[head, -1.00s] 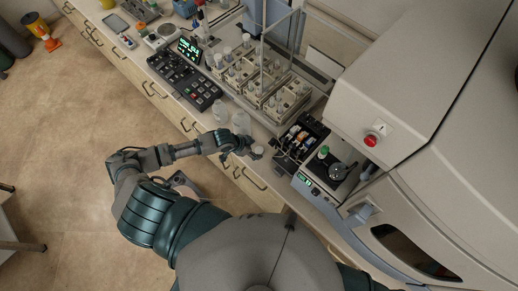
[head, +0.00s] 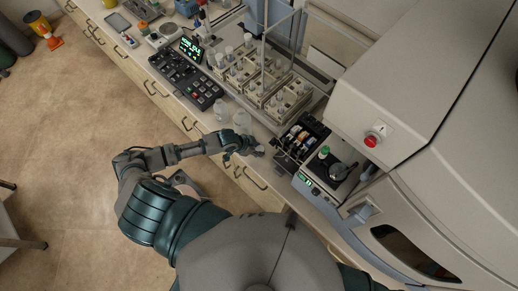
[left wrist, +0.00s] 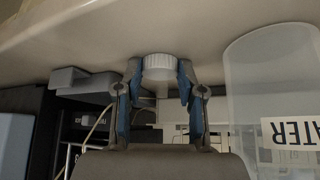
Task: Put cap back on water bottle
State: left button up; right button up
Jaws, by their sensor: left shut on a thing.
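My left gripper (head: 252,149) is low over the bench's front edge. In the left wrist view, which is upside down, my left gripper (left wrist: 160,72) has its fingers on both sides of a white ribbed cap (left wrist: 160,66) and is shut on it. The cap is at or very close to the bench surface; I cannot tell if it touches. The cap is small in the head view (head: 260,151). The translucent water bottle (left wrist: 280,100), with a partly seen "WATER" label, stands beside the gripper. In the head view, a clear bottle (head: 242,120) stands just behind the gripper. My right gripper is not in view.
Another clear bottle (head: 221,110) stands to the left. Behind are a sample rack (head: 270,82) with several vials and a black keypad panel (head: 185,78). The pump unit (head: 328,172) and large spectrometer (head: 400,80) are on the right. Free bench around the cap is narrow.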

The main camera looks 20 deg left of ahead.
aim_at(263, 150)
pick_arm(q)
jog(key=shift+r, duration=0.1)
jog(key=shift+r, duration=0.45)
jog(key=shift+s+d+r+b, duration=0.1)
jog(key=shift+s+r+b, duration=0.2)
jog(key=shift+r, duration=0.3)
jog(key=shift+s+r+b, duration=0.2)
jog(key=shift+s+r, duration=0.1)
jog(key=shift+r, duration=0.3)
jog(key=s+d+r+b, duration=0.1)
jog(key=s+d+b, duration=0.1)
jog(key=s, duration=1.2)
jog(key=shift+s+d+r, duration=0.3)
jog(key=shift+d, duration=0.1)
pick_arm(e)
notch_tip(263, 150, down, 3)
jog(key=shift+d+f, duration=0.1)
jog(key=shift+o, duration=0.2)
